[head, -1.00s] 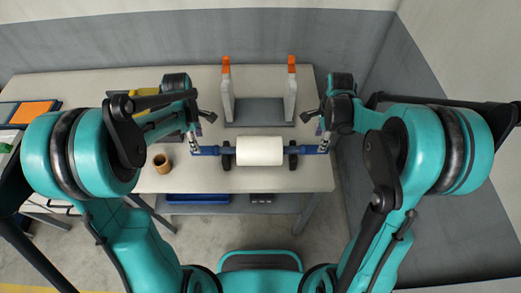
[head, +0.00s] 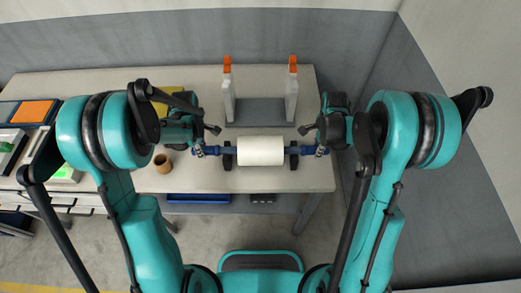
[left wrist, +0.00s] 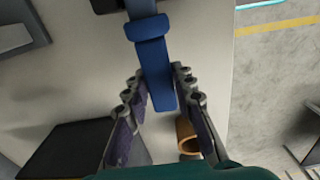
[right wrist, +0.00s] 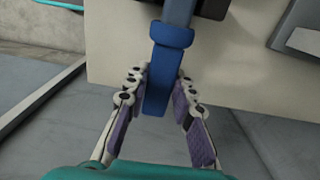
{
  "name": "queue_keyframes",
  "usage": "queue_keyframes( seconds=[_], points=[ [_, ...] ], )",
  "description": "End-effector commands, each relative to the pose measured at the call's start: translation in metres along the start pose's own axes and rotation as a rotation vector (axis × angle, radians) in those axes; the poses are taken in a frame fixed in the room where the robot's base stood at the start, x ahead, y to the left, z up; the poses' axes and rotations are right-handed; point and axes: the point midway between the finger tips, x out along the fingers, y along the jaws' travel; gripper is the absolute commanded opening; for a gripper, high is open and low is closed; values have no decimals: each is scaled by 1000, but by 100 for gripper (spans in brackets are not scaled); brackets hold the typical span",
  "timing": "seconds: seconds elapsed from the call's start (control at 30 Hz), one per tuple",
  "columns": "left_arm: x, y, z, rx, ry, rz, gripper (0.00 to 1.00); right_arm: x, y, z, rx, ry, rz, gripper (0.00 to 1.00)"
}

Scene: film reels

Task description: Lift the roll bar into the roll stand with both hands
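The roll bar is a blue bar (head: 228,150) with a thick white roll (head: 260,151) at its middle and black supports beside the roll. It lies level across the front of the table. My left gripper (head: 200,151) is at its left end, with one finger on each side of the blue end (left wrist: 157,75). My right gripper (head: 321,151) straddles the right end the same way, and that blue end shows in the right wrist view (right wrist: 160,80). Both grippers look open, fingertips close to the bar. The roll stand (head: 260,112), with two orange-topped uprights, stands behind the bar, empty.
A yellow object (head: 172,103) lies behind my left arm. Trays, one orange (head: 32,112), stand at the far left. Grey walls close the back and right.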

Motion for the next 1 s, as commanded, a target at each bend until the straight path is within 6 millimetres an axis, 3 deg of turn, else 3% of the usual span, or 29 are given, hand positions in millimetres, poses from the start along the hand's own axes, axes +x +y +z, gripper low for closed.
queue_keyframes(
  seconds=[0.53,1.0],
  points=[
    [-4,0,0,0,0,1,0,-4,0,0,0,0,0,0],
    [-43,0,0,0,0,0,0,-43,0,0,0,0,0,0]
  ],
)
